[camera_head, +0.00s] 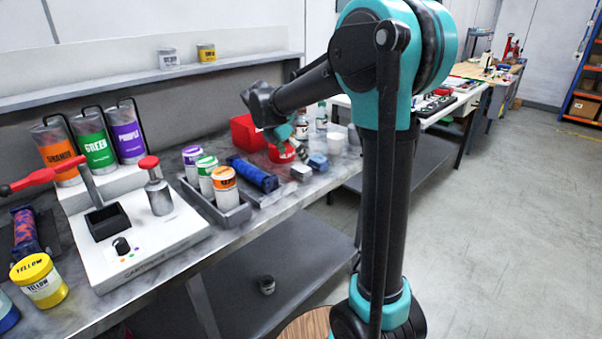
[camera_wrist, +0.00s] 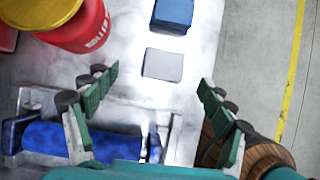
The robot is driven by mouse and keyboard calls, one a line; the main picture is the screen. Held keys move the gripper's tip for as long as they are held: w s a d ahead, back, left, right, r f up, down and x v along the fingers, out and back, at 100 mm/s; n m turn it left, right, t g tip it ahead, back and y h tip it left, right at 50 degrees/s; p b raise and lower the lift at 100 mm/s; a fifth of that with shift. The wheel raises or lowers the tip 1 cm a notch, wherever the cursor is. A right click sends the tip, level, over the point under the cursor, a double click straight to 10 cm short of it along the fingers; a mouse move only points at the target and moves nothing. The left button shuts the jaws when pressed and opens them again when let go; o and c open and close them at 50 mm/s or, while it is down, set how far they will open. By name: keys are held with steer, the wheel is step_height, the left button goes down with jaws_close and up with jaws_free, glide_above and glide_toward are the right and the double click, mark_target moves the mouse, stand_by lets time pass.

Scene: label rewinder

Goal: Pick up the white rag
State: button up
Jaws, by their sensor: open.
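The white rag (camera_head: 300,173) is a small pale grey-white folded block lying flat on the metal workbench. In the wrist view the rag (camera_wrist: 163,65) is ahead of my fingers, near the middle between their tips. A similar blue rag (camera_head: 318,161) lies just beyond it, and it also shows at the top of the wrist view (camera_wrist: 172,14). My gripper (camera_wrist: 159,82) is open and empty, with its fingers spread wider than the rag. In the head view my gripper (camera_head: 300,151) hangs over the bench close to the rags, its fingers partly hard to make out.
A red bucket (camera_wrist: 85,28) stands left of the rag. A blue roller (camera_wrist: 55,138) in a holder lies beneath my left finger. A round wooden object (camera_wrist: 262,158) is at lower right. The bench edge and floor lie to the right. Ink jars (camera_head: 223,186) stand in a tray.

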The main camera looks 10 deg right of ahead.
mark_target(301, 167)
steer(key=shift+s+x, duration=0.2)
steer(key=shift+x, duration=1.65)
steer(key=shift+s+x, duration=0.15)
steer(key=shift+x, duration=1.75)
steer(key=shift+f, duration=0.1)
steer(key=shift+c, duration=0.6)
steer(key=c, duration=1)
steer(key=shift+c, duration=0.2)
step_height(301, 167, up, 20)
